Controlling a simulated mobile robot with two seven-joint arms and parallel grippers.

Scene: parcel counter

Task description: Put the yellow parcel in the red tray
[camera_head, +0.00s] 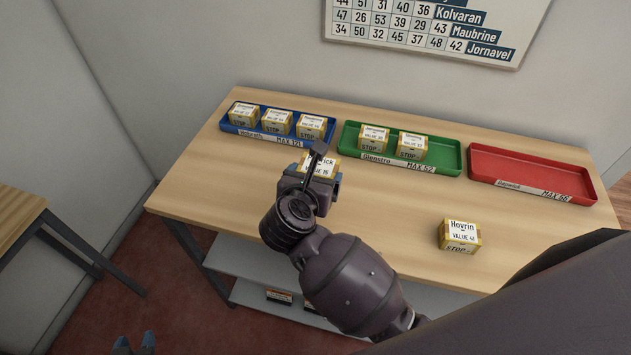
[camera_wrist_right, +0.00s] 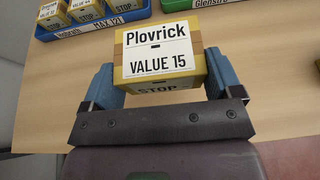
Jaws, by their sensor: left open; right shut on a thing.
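My right gripper (camera_head: 313,174) is shut on a yellow parcel (camera_head: 327,160) with a white label. In the right wrist view this parcel (camera_wrist_right: 158,55) reads "Plovrick, VALUE 15" and sits between the blue fingers of the gripper (camera_wrist_right: 163,85). I cannot tell whether it touches the table. A second yellow parcel (camera_head: 459,236), labelled "Hovrin, VALUE 41", lies on the table at the front right, apart from both grippers. The red tray (camera_head: 530,160), marked MAX 66, is empty at the back right. The fingertips of my left gripper (camera_head: 135,346) show apart and empty at the bottom left, off the table.
A blue tray (camera_head: 232,128) with three parcels and a green tray (camera_head: 447,158) with two stand along the table's back. In the right wrist view the blue tray (camera_wrist_right: 130,12) is behind the held parcel. The table (camera_head: 400,210) is clear between the held parcel and the Hovrin parcel.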

